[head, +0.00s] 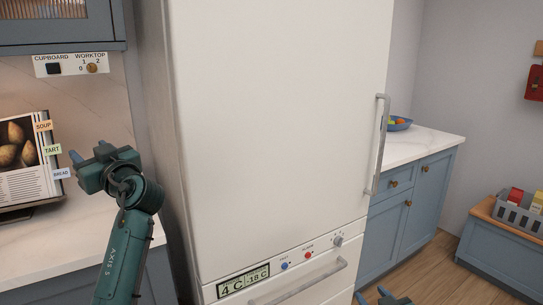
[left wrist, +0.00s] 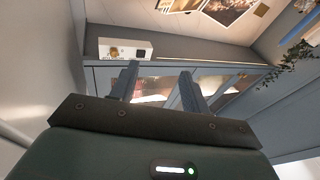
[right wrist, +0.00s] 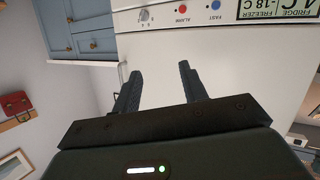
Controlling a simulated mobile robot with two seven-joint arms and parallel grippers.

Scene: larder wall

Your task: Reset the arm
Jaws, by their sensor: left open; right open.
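My left arm reaches up from the bottom left of the head view. My left gripper (head: 88,152) is raised in front of the worktop, left of the fridge, beside the open recipe book. In the left wrist view its two fingers (left wrist: 157,72) stand apart with nothing between them. My right gripper (head: 374,297) shows only partly at the bottom edge of the head view, in front of the fridge's lower right. In the right wrist view its fingers (right wrist: 159,72) are apart and empty, with the white fridge front beyond.
The tall white fridge-freezer (head: 275,110) fills the middle, its door handle (head: 378,145) at right. A recipe book (head: 28,160) stands on the left worktop (head: 40,240). At right are a blue cabinet (head: 420,200), a fruit bowl (head: 400,126) and a grey crate (head: 515,217). Floor shows at right.

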